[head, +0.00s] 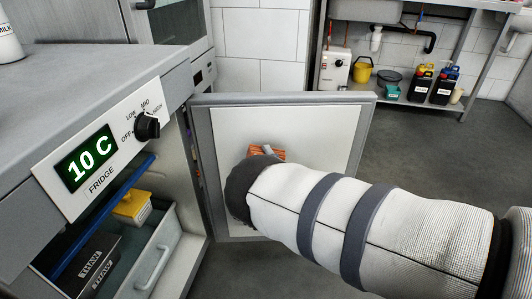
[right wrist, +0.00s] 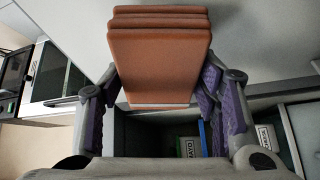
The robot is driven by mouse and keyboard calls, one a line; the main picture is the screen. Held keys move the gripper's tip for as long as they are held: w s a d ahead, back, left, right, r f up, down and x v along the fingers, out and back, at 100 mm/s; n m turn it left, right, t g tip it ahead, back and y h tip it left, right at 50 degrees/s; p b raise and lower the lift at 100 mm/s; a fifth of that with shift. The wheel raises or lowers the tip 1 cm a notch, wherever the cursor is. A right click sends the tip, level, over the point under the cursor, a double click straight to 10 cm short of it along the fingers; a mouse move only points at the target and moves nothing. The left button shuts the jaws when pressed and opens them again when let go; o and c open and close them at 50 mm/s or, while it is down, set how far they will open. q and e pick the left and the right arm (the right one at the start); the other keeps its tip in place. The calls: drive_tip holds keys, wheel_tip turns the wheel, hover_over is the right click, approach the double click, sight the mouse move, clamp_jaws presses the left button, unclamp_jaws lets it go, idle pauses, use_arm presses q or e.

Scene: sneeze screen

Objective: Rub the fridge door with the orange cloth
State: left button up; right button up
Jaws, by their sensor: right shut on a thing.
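The fridge door (head: 335,112) stands open, its white inner panel facing me in the head view. The orange cloth (head: 268,150) shows as a small patch in front of that panel, just beyond my right arm's wrist cuff. In the right wrist view the cloth (right wrist: 160,62) is a thick folded block between the purple-padded fingers. My right gripper (right wrist: 160,82) is shut on it. The far end of the cloth is close to a pale surface; I cannot tell whether they touch. My right fingers are hidden in the head view. My left gripper is out of view.
The fridge (head: 104,155), with its dial and "10 C" display, stands at the left. Its open inside holds a yellow-topped tub (head: 132,208) and a grey drawer (head: 150,262). A metal shelf with bottles (head: 418,82) stands at the back right. Floor beyond the door is clear.

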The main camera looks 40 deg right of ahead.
drive_tip(key=shift+s+a+p, duration=0.3)
drive_tip(key=shift+s+a, duration=0.25)
drive_tip(key=shift+s, duration=0.3)
drive_tip(key=shift+s+a+p, duration=0.4)
drive_tip(key=shift+s+a, duration=0.05)
drive_tip(key=shift+s, duration=0.2)
drive_tip(key=shift+s+a+p, duration=0.35)
drive_tip(key=shift+s+a, duration=0.05)
drive_tip(key=shift+s, duration=0.2)
